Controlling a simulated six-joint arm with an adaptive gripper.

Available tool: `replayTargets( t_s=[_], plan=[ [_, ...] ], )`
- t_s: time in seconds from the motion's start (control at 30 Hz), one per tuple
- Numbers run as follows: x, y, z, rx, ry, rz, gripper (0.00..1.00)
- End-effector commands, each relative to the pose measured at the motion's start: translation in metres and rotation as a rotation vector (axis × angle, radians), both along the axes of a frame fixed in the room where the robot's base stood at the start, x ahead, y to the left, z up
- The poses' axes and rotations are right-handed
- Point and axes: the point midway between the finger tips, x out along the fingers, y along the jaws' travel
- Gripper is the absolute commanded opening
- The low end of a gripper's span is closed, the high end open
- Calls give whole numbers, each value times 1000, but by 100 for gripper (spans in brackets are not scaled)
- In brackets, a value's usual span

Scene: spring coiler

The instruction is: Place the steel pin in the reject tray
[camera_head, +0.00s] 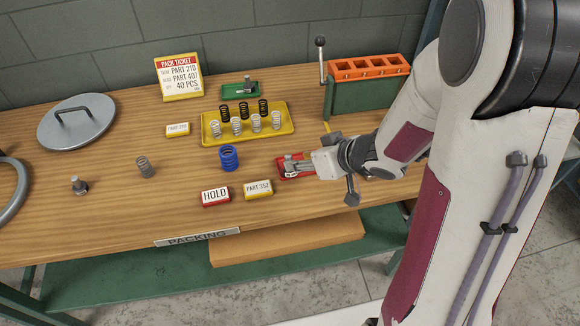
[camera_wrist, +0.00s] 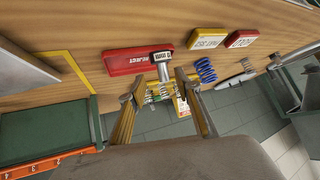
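The red reject tray (camera_wrist: 128,62) lies on the bench with its label facing up. It also shows in the head view (camera_head: 283,171), partly covered by my gripper (camera_head: 291,164). A steel pin (camera_wrist: 162,58) with a thick head is at the tray's right end in the wrist view. Its shank points towards my gripper (camera_wrist: 160,80). The fingertips stand apart, one on each side of the shank, with background visible between them. I cannot tell whether the pin rests on the tray floor. A short steel part with a wide base (camera_head: 79,186) stands at the left of the bench.
A blue spring (camera_head: 229,158), a red HOLD card (camera_head: 215,197) and a yellow part card (camera_head: 258,189) are left of my gripper. A yellow tray (camera_head: 212,138) of several springs and a green coiler with orange top (camera_head: 358,97) stand behind. The front-left bench is mostly clear.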

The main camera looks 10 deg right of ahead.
Motion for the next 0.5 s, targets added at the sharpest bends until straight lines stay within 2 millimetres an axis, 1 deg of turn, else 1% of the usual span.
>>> replayTargets(
  t_s=[0.5],
  plan=[
    [3,3,-3,0,1,1,33]
  ],
)
